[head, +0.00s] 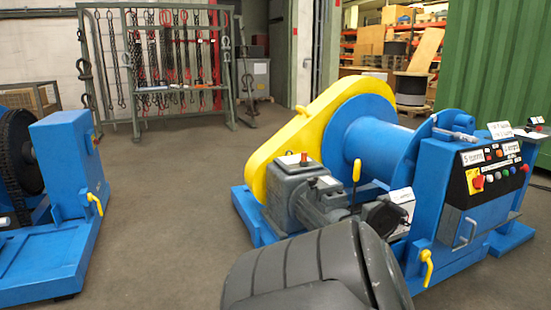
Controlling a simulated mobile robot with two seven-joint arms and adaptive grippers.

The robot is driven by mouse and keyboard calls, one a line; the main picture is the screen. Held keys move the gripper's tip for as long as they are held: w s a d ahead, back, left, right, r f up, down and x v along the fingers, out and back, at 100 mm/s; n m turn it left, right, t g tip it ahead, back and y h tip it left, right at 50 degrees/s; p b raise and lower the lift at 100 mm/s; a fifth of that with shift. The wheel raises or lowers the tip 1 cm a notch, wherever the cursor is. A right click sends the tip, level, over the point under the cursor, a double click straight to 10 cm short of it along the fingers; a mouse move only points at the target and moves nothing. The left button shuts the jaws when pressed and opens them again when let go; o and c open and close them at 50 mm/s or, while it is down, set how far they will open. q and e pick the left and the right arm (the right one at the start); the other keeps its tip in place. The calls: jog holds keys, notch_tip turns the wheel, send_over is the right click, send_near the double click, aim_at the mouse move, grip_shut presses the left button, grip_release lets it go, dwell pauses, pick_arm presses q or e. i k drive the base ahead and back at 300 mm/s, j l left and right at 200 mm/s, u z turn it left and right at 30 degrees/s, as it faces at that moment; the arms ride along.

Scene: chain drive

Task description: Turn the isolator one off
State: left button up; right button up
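A red rotary switch on a yellow plate, which looks like an isolator (475,181), sits at the left of the black control panel (497,168) on the blue winch (376,143). Its knob position is too small to read, and I cannot read any label numbering it. A large dark grey rounded link of my own arm fills the bottom middle, in front of the winch base. Neither of my grippers can be made out in the head view.
The winch has a yellow chain guard (300,138), a grey motor and gearbox (308,190), and a yellow handle (427,268) low in front. Another blue machine (66,170) stands at left. A chain rack (170,60) stands behind. The floor between the machines is clear.

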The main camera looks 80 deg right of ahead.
aim_at(478, 183)
jog(key=z, duration=3.9)
jog(key=i+l, duration=0.25)
jog(key=i, duration=0.15)
jog(key=i+l+z, duration=0.1)
jog(key=i+l, duration=0.15)
jog(key=i, duration=0.2)
jog(key=i+l, duration=0.25)
jog(key=i, duration=0.15)
